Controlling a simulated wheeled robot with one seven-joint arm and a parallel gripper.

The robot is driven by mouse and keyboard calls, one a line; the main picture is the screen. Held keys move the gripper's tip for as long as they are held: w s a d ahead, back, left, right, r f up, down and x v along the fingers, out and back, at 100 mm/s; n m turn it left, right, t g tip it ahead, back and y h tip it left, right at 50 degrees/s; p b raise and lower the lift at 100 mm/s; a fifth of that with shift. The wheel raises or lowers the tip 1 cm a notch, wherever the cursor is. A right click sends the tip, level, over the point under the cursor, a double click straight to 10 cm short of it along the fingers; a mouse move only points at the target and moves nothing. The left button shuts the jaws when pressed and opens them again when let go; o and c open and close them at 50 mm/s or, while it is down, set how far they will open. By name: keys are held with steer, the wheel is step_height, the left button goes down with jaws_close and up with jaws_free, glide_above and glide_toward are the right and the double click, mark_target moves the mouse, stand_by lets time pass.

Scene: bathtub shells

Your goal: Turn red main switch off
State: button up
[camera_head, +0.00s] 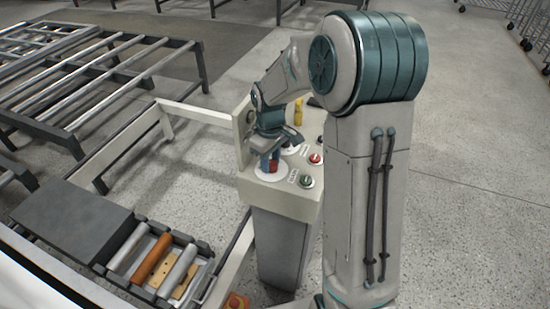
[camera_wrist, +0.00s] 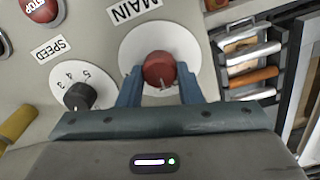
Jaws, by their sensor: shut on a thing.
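The red main switch (camera_wrist: 159,70) is a round red knob on a white disc (camera_wrist: 185,42), next to a label reading MAIN (camera_wrist: 134,9). In the wrist view my gripper (camera_wrist: 158,85) has its two blue fingers on either side of the knob and is shut on it. In the head view the red switch (camera_head: 273,166) shows partly below my gripper (camera_head: 268,163), on the top of the control panel (camera_head: 256,190). The fingers hide part of the knob's sides. Its exact turn angle is hard to tell.
A black speed knob (camera_wrist: 80,96) and a red stop button (camera_wrist: 41,9) sit close by on the panel. A green button (camera_head: 307,182) and a red button (camera_head: 316,158) are near the panel's right edge. A conveyor with rollers (camera_head: 152,258) stands at left.

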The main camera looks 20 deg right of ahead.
mark_target(271, 163)
steer(key=shift+s+f+n, duration=0.2)
steer(key=shift+s+n, duration=0.05)
steer(key=shift+n, duration=0.25)
steer(key=o, duration=1)
steer(key=shift+d, duration=0.1)
steer(key=shift+r, duration=0.1)
step_height(271, 163, up, 14)
steer(key=shift+w+f, duration=0.1)
